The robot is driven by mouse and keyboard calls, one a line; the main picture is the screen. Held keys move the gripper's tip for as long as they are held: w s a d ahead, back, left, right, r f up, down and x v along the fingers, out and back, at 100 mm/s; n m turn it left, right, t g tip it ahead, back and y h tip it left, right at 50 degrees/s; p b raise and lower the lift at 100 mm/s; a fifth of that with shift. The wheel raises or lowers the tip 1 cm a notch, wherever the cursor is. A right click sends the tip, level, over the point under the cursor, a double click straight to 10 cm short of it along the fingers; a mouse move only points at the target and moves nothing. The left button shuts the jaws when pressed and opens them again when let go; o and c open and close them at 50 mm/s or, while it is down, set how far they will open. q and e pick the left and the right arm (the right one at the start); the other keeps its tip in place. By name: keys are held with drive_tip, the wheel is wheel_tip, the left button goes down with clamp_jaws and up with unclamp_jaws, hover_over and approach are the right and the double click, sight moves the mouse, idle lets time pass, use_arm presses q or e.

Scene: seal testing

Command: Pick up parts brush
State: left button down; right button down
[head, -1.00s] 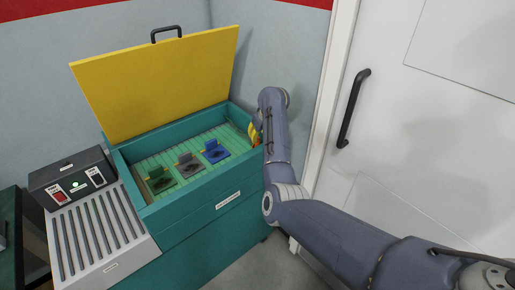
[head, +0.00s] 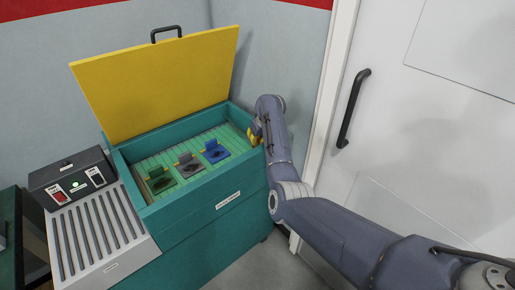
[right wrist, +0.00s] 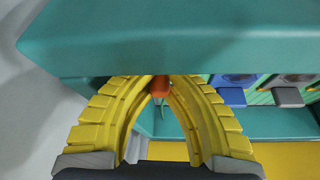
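My right gripper (head: 254,134) has yellow ribbed fingers and is at the right rim of the open teal tank. In the right wrist view its fingers (right wrist: 160,82) bow inward and their tips close on a small orange piece (right wrist: 160,89), which looks like the parts brush. Only this short orange part shows between the fingers; the rest of it is hidden. The brush cannot be made out in the head view. My left gripper is not in view.
The teal tank (head: 222,204) has its yellow lid (head: 155,80) raised. Green, grey and blue parts (head: 215,151) sit on its slatted floor. A grey control box (head: 70,178) and a slatted tray (head: 95,235) are at left. A white door (head: 420,130) is at right.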

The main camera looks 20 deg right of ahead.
drive_tip(key=shift+r, duration=0.1)
idle(0.4)
wheel_tip(320, 180, up, 20)
idle(0.7)
drive_tip(key=shift+f, duration=0.2)
